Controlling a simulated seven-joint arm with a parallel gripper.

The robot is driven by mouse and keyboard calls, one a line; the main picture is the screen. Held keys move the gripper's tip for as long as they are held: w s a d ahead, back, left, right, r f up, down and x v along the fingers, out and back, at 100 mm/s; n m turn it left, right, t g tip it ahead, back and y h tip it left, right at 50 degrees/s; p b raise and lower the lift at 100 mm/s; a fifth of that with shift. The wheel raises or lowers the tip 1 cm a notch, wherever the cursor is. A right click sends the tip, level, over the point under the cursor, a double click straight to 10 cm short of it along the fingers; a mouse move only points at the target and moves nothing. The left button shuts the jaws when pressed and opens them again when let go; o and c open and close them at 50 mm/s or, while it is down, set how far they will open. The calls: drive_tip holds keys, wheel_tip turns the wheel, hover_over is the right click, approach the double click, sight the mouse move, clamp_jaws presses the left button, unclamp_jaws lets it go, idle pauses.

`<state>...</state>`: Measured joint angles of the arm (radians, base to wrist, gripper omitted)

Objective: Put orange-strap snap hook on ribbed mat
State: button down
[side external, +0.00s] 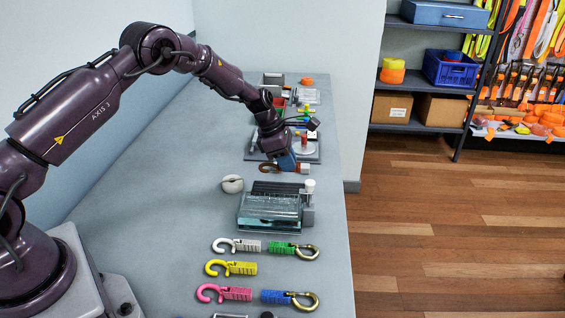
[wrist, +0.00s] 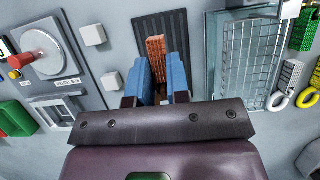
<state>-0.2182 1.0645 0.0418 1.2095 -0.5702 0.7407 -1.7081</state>
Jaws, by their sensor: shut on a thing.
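My gripper (side external: 287,162) is shut on the orange-strap snap hook (side external: 301,168), and its blue fingers show in the wrist view (wrist: 157,70). The ribbed orange strap (wrist: 156,48) sticks out between the fingers; the hook part is mostly hidden there. In the side view a dark hook shows left of the fingers. The ribbed mat (side external: 280,187) is a dark grooved rectangle behind the glass tray, just nearer the camera than my gripper. In the wrist view the strap overlaps the mat (wrist: 182,22), which looks bare otherwise. The height of the hook above it is unclear.
A glass tray (side external: 268,213) stands beside the mat. A pale round block (side external: 232,184) sits to its left. Several snap hooks, such as the yellow one (side external: 232,268), lie in front. A station with a round plate (wrist: 45,55) and small white blocks (wrist: 93,35) are nearby.

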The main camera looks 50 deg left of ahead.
drive_tip(key=shift+f, duration=2.95)
drive_tip(key=shift+f, duration=0.2)
drive_tip(key=c, duration=0.6)
unclamp_jaws()
drive_tip(key=shift+r, duration=3)
